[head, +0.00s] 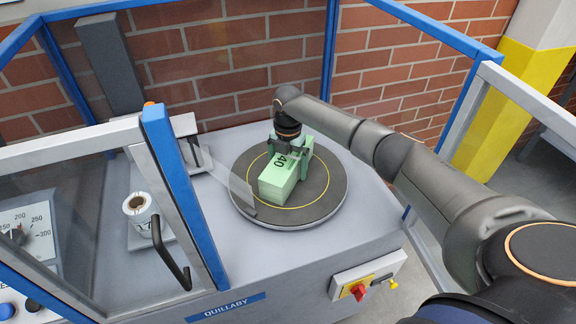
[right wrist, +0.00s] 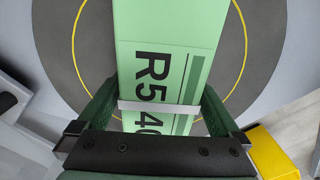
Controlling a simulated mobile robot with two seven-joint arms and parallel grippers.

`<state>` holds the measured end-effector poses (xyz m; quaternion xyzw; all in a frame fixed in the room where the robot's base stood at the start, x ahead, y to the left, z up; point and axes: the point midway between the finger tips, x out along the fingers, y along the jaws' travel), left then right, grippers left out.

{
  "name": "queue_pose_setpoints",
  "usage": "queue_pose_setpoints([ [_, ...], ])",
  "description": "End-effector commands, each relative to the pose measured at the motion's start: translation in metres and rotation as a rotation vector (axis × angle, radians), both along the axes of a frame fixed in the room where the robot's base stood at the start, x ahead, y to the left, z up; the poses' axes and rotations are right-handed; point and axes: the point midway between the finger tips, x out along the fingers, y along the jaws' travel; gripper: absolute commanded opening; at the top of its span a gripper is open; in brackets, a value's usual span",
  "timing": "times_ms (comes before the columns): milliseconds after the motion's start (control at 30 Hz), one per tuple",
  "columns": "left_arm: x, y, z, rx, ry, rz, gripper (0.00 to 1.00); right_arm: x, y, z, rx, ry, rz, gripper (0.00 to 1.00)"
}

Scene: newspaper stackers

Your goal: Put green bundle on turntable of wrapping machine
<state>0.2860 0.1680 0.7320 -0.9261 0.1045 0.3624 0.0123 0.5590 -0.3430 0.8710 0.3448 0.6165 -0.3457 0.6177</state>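The green bundle (head: 279,181) is a long pale-green block with a light strap and dark print on top. It lies flat on the round dark-grey turntable (head: 323,200), inside or close to the yellow ring. In the right wrist view the bundle (right wrist: 165,35) runs between the fingers, with the turntable (right wrist: 65,50) below. My right gripper (head: 290,150) comes down from above on the bundle's far half. Its fingers (right wrist: 161,95) appear to touch both long sides, near the strap. My left gripper is not in view.
The wrapping machine (head: 240,288) has blue frame posts around the turntable. A red switch (head: 358,291) is at front.

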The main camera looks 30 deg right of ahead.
Motion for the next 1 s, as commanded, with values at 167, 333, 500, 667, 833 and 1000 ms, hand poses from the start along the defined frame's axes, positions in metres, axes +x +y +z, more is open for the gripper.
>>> queue_pose_setpoints([
  [167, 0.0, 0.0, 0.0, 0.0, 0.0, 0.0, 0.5, 0.0, 0.0, 0.001, 0.0, 0.0, 0.0, 1.0],
  [333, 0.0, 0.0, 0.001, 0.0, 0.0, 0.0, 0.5, 0.001, 0.0, 0.014, 0.001, -0.004, 0.002, 1.0],
  [500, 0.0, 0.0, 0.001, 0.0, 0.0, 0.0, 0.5, 0.001, 0.0, 0.048, 0.001, -0.005, 0.001, 1.0],
  [667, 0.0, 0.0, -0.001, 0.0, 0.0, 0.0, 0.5, 0.001, 0.0, 0.082, 0.0, -0.004, 0.001, 1.0],
  [833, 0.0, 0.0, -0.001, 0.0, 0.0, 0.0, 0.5, 0.001, 0.0, 0.109, 0.002, -0.003, -0.001, 1.0],
  [1000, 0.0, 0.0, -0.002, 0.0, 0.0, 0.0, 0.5, 0.0, 0.0, 0.121, 0.001, -0.001, -0.001, 1.0],
])
